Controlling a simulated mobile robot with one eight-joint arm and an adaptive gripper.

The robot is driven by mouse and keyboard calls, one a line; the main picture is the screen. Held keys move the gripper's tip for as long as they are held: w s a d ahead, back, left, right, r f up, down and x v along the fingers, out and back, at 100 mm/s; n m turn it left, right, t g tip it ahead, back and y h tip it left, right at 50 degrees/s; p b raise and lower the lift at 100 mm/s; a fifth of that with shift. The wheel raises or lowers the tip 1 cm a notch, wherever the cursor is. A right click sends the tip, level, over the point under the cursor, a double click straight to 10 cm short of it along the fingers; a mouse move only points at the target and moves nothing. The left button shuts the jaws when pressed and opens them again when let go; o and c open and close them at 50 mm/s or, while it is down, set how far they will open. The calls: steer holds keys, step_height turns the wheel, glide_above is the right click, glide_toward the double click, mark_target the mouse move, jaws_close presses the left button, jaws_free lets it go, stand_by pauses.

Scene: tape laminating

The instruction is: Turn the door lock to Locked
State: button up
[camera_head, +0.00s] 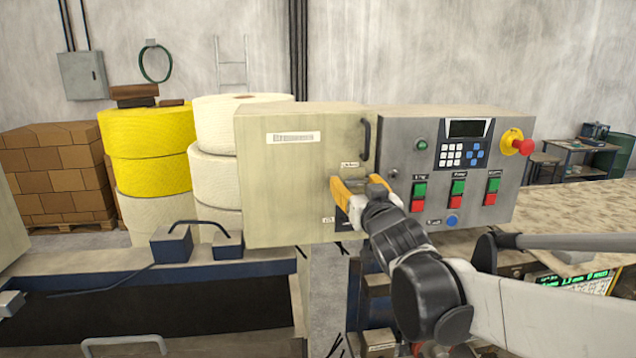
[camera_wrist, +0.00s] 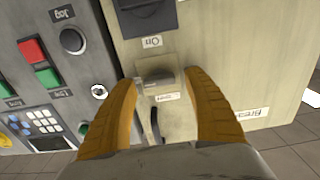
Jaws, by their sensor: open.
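The door lock (camera_wrist: 157,75) is a small grey knob on the beige cabinet door (camera_head: 288,190). In the wrist view it sits between the two yellow fingers of my gripper (camera_wrist: 160,78), with clear space on both sides. A small label (camera_wrist: 168,97) is beside the knob; I cannot read the lock's position. In the head view my gripper (camera_head: 356,183) is open at the door's right side, and its fingers largely hide the knob.
A dark switch (camera_wrist: 147,16) marked On is close to the lock. A dark door handle (camera_head: 366,139) is above my gripper in the head view. The grey control panel (camera_head: 400,130) with buttons and a red emergency stop (camera_head: 524,147) stands to the right.

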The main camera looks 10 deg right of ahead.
steer(key=c, duration=1.2)
steer(key=shift+o, duration=0.2)
steer(key=shift+n, duration=0.4)
steer(key=n+b, duration=0.1)
steer(key=n, duration=0.2)
steer(key=shift+n, duration=0.4)
steer(key=n+b, duration=0.1)
steer(key=n, duration=0.3)
steer(key=shift+a, duration=0.15)
steer(key=n+b, duration=0.1)
steer(key=n, duration=0.4)
steer(key=shift+f+b, duration=0.1)
steer(key=shift+b, duration=0.2)
steer(key=n, duration=0.4)
steer(key=shift+b, duration=0.3)
steer(key=shift+n, duration=0.3)
